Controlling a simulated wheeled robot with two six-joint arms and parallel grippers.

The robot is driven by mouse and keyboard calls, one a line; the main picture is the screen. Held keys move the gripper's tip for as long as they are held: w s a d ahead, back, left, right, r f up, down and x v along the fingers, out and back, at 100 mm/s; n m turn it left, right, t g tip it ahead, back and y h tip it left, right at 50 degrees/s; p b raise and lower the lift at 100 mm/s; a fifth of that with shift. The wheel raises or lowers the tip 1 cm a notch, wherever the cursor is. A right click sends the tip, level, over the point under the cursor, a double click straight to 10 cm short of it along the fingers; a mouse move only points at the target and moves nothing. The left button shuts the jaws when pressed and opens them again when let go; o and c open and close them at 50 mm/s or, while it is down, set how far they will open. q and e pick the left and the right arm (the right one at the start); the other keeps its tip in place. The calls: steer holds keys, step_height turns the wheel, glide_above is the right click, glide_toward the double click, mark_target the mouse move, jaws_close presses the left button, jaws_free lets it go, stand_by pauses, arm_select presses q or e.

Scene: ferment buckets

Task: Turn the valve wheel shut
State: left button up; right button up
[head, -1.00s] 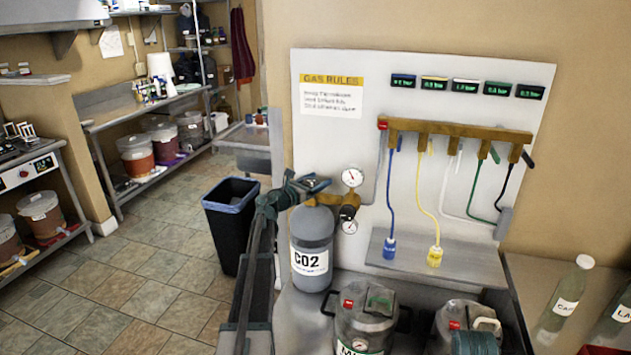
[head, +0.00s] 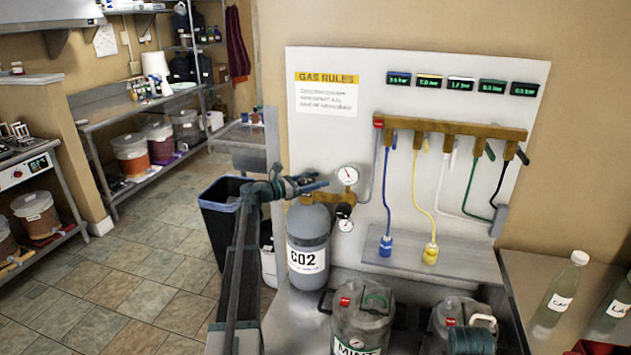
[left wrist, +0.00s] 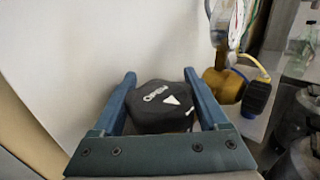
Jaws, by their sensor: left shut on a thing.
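The valve wheel (left wrist: 162,106) is a dark, many-sided knob marked OPEN with a white arrow, seen in the left wrist view. My left gripper (left wrist: 158,90) is shut on it, one blue finger on each side. In the head view my left gripper (head: 312,184) reaches in from the left, roughly level, at the top of the grey CO2 cylinder (head: 308,228); it largely hides the wheel there. A brass regulator with a white gauge (head: 347,176) sits just right of it. A teal part (head: 472,338) at the lower right may belong to my right arm; no fingers can be made out.
The white gas panel (head: 330,150) stands behind the cylinder and carries a brass manifold (head: 450,127) with coloured hoses. Metal kegs (head: 362,318) stand in front on the right. A black bin (head: 216,235) is behind my left arm. Open tiled floor lies to the left.

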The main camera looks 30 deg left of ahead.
arm_select(q)
steer(key=o, duration=1.3)
steer(key=shift+c, duration=0.2)
steer(key=v, duration=1.3)
steer(key=shift+s+a, duration=0.25)
steer(key=shift+s, duration=0.1)
